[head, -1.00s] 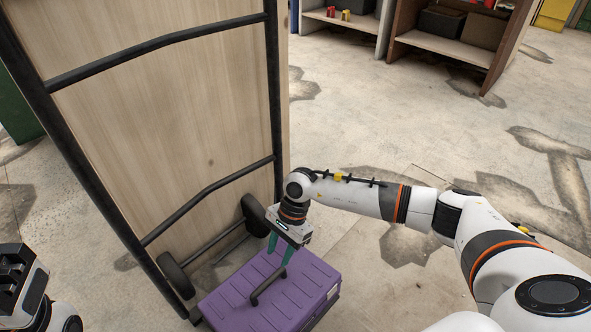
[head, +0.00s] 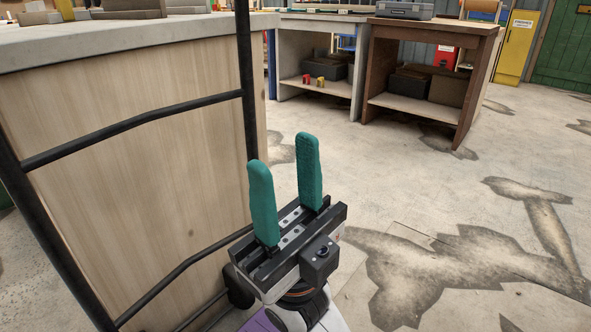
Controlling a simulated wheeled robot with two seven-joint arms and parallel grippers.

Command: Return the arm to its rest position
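My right gripper (head: 285,190) is raised in the middle of the head view, its two green fingers pointing up. The fingers are apart with nothing between them. A purple toolbox (head: 262,322) shows only as a small strip at the bottom edge, below and behind my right wrist, which hides most of it. My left gripper is not in the view.
A black hand truck frame (head: 130,128) stands at the left, in front of a wooden cabinet (head: 140,190) with a pale top. A grey bench (head: 320,25) and a brown bench (head: 432,30) stand behind. The stained floor (head: 400,190) at the right is clear.

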